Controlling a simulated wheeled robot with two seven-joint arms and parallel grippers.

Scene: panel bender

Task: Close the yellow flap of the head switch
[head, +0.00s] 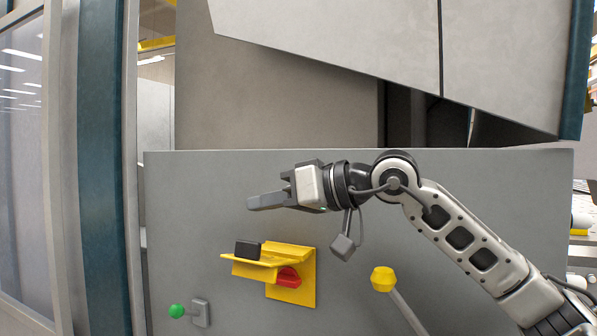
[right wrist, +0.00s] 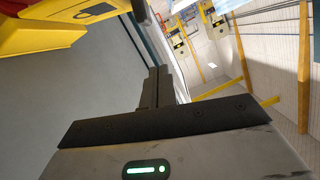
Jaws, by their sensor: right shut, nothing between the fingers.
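The head switch is a yellow plate (head: 303,298) on the grey front panel, with a red knob (head: 288,277) on it. Its yellow flap (head: 262,254) is open and sticks out nearly level above the knob, with a black block (head: 247,250) at its outer end. My right gripper (head: 252,202) is shut and empty. It points left, above the flap and apart from it. In the right wrist view its fingers (right wrist: 158,85) are together, and yellow and red parts of the switch (right wrist: 60,35) show at the upper left. My left gripper is not in view.
A green button (head: 177,311) and a grey bracket (head: 201,312) are on the panel (head: 450,220) left of the switch. A yellow-knobbed lever (head: 383,278) stands to its right, below my right arm. Sloping machine covers (head: 330,30) hang above. The panel left of the flap is clear.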

